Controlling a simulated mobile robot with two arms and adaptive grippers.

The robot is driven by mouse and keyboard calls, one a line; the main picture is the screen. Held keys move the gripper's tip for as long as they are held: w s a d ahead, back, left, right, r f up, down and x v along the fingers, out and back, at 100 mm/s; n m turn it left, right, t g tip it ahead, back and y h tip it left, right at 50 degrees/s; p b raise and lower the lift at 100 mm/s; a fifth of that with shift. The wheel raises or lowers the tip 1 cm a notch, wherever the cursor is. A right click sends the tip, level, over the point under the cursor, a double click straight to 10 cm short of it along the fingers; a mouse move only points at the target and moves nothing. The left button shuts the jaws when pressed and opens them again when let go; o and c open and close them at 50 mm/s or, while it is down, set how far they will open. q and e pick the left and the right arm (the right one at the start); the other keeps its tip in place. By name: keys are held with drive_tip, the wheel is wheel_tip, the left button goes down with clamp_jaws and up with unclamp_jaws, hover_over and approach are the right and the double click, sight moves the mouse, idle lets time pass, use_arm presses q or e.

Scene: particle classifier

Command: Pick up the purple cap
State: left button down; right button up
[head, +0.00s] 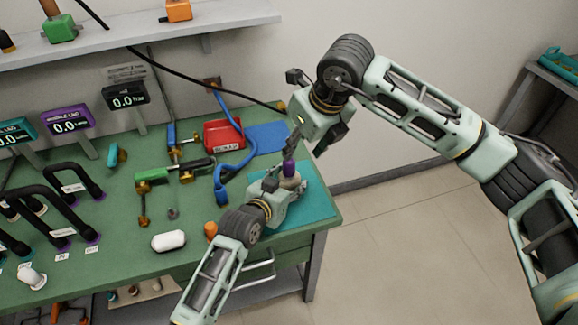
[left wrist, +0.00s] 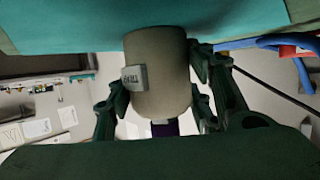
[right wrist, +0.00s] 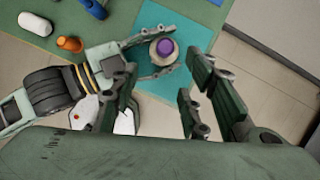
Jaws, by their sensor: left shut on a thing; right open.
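The purple cap (head: 289,168) sits on top of a beige bottle (head: 291,182), which stands upright at the teal mat (head: 318,203). The cap also shows in the left wrist view (left wrist: 164,128) and right wrist view (right wrist: 165,47). My left gripper (head: 286,184) is shut on the bottle body, with its fingers on either side of the bottle (left wrist: 157,75). The bottle's label is partly readable in the left wrist view. My right gripper (head: 304,146) is open and empty, a little above the cap. In the right wrist view the cap lies beyond its spread fingers (right wrist: 160,78).
The green table (head: 120,225) holds a white capsule-shaped object (head: 168,241), an orange cap (head: 210,230), a red tray (head: 222,136), blue hose (head: 237,165) and valve fittings (head: 175,175). Black handles and displays stand at left. Beyond the table's right edge is open floor.

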sight(290, 163)
drive_tip(key=shift+n, duration=0.4)
drive_tip(key=x, duration=0.5)
drive_tip(key=shift+f, duration=0.4)
drive_tip(key=shift+w+x, duration=0.15)
drive_tip(key=shift+x, duration=1.35)
drive_tip(key=shift+w+x, duration=0.2)
drive_tip(key=shift+x, duration=1.3)
drive_tip(key=shift+r, duration=0.15)
drive_tip(key=shift+c, duration=0.5)
drive_tip(key=c, duration=0.9)
